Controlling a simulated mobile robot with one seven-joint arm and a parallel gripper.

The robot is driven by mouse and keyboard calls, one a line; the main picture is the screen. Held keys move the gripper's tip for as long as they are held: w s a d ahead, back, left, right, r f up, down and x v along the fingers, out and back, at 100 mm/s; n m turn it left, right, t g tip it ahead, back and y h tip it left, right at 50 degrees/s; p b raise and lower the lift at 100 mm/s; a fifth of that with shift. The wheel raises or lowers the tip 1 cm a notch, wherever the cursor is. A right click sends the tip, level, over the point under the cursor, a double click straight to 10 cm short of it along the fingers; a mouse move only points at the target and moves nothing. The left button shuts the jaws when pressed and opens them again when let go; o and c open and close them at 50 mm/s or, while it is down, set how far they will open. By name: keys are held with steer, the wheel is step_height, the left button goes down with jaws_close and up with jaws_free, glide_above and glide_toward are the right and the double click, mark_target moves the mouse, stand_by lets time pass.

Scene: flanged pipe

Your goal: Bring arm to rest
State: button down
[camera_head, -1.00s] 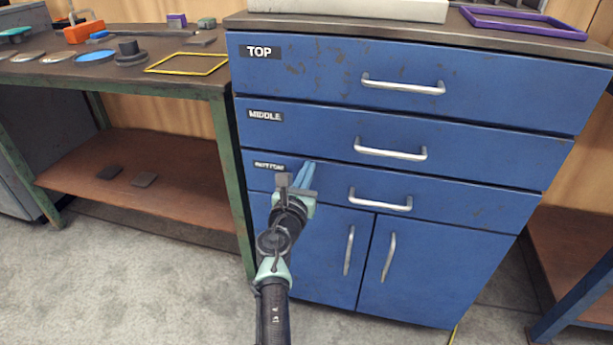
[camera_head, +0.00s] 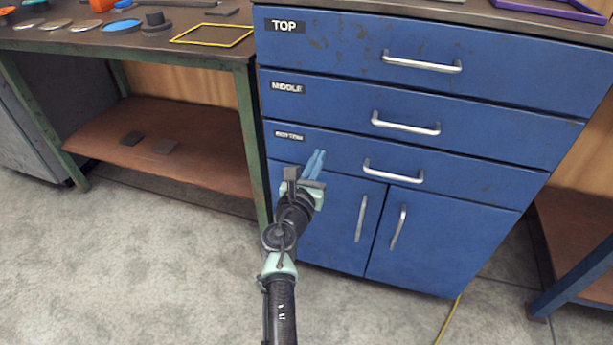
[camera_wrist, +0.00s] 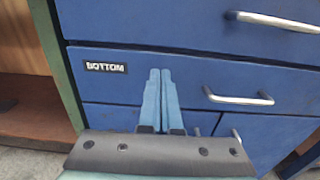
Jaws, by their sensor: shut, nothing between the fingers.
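My gripper (camera_head: 316,156) is shut and empty, its two blue fingers side by side. In the head view it shows in front of the blue cabinet (camera_head: 330,220), over the left part of the bottom drawer (camera_head: 470,180). In the wrist view the fingers (camera_wrist: 159,75) point toward the same drawer front, right of the "BOTTOM" label (camera_wrist: 106,67). I cannot tell the exact gap to the drawer. The top, middle and bottom drawers and both lower doors look closed.
A green-framed workbench (camera_head: 90,42) stands at left with discs and a yellow frame (camera_head: 212,35) on top. A purple frame (camera_head: 550,8) lies on the cabinet top. The grey floor (camera_head: 150,260) in front is clear.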

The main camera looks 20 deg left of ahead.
steer(key=s+p, duration=0.2)
steer(key=s, duration=0.5)
steer(key=shift+f, duration=0.15)
steer(key=s+d+r+m+t+h, duration=0.1)
steer(key=d+r+m, duration=0.3)
steer(key=r+m, duration=0.45)
steer(key=d+r+m+t+h, duration=0.1)
steer(key=d+r+m, duration=0.2)
steer(key=r+m, duration=0.55)
steer(key=s+d+r+m+t+h, duration=0.15)
steer(key=d+r+m, duration=0.3)
steer(key=r, duration=0.85)
steer(key=s+d+r+m+t+y+p, duration=0.1)
steer(key=s+d+r+m+t+y, duration=0.15)
steer(key=s+r+m, duration=0.65)
steer(key=s+d+r+m+t+y+p, duration=0.1)
steer(key=s+r+m+t, duration=0.35)
steer(key=s+r, duration=0.85)
steer(key=w+r+m+g+p, duration=0.1)
steer(key=w+r+p, duration=0.2)
steer(key=r+p, duration=2.6)
step_height(320, 180, up, 2)
steer(key=shift+r+p, duration=0.15)
steer(key=shift+p, duration=0.2)
steer(key=shift+w, duration=0.1)
